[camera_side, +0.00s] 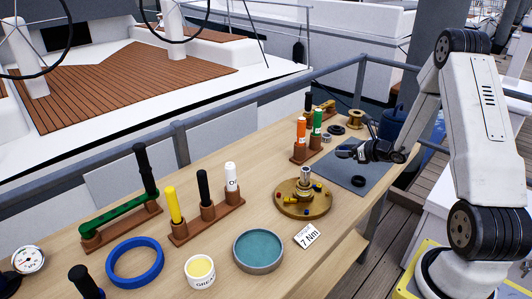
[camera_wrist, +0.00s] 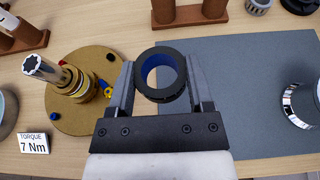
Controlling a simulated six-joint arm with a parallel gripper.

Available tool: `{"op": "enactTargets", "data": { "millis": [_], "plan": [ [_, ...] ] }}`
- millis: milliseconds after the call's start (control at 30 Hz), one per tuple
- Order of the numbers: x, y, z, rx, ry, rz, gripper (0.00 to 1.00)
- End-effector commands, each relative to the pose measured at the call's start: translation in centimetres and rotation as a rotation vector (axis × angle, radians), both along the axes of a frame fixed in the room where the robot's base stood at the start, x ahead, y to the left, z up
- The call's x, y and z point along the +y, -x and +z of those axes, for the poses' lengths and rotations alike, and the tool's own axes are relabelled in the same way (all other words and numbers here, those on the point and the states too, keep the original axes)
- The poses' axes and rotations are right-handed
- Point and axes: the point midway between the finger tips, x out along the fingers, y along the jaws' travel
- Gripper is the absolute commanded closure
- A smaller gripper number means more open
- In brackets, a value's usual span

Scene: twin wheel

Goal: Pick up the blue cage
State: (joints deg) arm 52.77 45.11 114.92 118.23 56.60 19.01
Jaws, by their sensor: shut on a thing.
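My gripper (camera_wrist: 161,82) is shut on a thick dark ring with a blue inner face, which I take as the blue cage (camera_wrist: 160,98). The ring sits between the two fingertips, its opening facing the wrist camera. In the side view my gripper (camera_side: 350,152) is over the grey mat, and the held ring is too small and dark to make out clearly. A round brass base (camera_wrist: 60,110) with a metal post and small coloured parts stands to the left in the wrist view. It also shows in the side view (camera_side: 287,206).
A black ring (camera_side: 358,181) lies on the grey mat (camera_side: 335,168). A shiny metal ring (camera_wrist: 300,104) is at the right. Wooden racks, a torque card (camera_side: 307,235), a teal dish (camera_side: 258,250) and a large blue ring (camera_side: 134,262) share the table.

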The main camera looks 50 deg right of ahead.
Motion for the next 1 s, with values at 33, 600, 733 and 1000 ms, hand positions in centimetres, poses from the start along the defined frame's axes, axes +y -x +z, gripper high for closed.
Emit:
{"op": "enactTargets", "data": {
  "millis": [33, 600, 733, 1000],
  "plan": [
    [0.4, 0.7, 0.5, -0.001, 0.001, -0.002, 0.97],
    [3.0, 5.0, 2.6, 0.000, 0.001, 0.000, 0.97],
    [3.1, 5.1, 2.6, 0.000, 0.001, 0.000, 0.97],
    [3.1, 5.1, 2.6, -0.001, 0.001, 0.000, 0.97]
  ]
}}
